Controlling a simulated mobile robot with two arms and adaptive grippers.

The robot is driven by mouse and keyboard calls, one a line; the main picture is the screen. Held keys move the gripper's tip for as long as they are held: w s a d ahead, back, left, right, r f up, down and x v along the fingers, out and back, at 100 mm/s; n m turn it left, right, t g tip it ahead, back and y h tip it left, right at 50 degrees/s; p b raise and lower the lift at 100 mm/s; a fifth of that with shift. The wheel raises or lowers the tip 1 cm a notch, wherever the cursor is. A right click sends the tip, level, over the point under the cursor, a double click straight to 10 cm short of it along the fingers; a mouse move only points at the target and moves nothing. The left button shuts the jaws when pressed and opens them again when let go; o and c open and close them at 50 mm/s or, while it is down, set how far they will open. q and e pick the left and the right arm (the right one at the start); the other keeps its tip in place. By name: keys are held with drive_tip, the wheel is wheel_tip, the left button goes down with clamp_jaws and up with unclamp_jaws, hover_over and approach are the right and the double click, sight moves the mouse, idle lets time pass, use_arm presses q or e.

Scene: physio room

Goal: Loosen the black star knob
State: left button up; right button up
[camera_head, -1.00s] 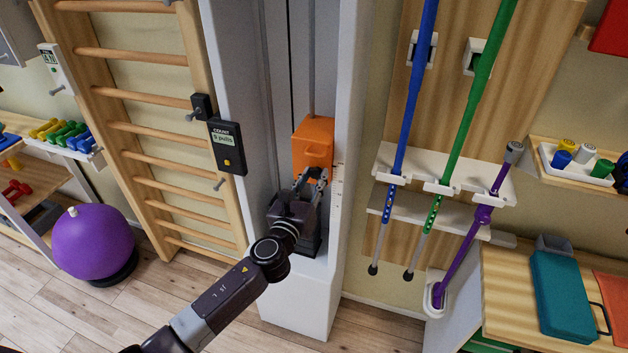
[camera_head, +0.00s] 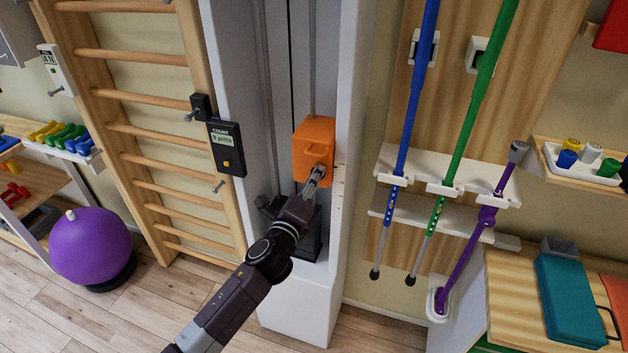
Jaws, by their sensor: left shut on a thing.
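An orange block (camera_head: 313,138) sits in the channel of a tall white column (camera_head: 347,110). My left gripper (camera_head: 318,170) reaches up from below to the lower front of this block. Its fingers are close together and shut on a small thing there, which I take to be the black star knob. The fingers hide nearly all of the knob, so its shape and turn do not show. My right gripper is not in view.
Blue (camera_head: 409,120), green (camera_head: 466,130) and purple (camera_head: 474,240) poles stand in a white rack on the right. A purple ball (camera_head: 90,245) rests at left.

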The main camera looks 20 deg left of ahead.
use_arm(q)
drive_tip(key=m+p, duration=0.3)
drive_tip(key=m, duration=2.9)
drive_tip(key=shift+d+f, duration=0.1)
drive_tip(key=shift+d, duration=0.05)
idle(0.6)
idle(0.5)
drive_tip(key=o, duration=1.2)
drive_tip(key=shift+c, duration=0.2)
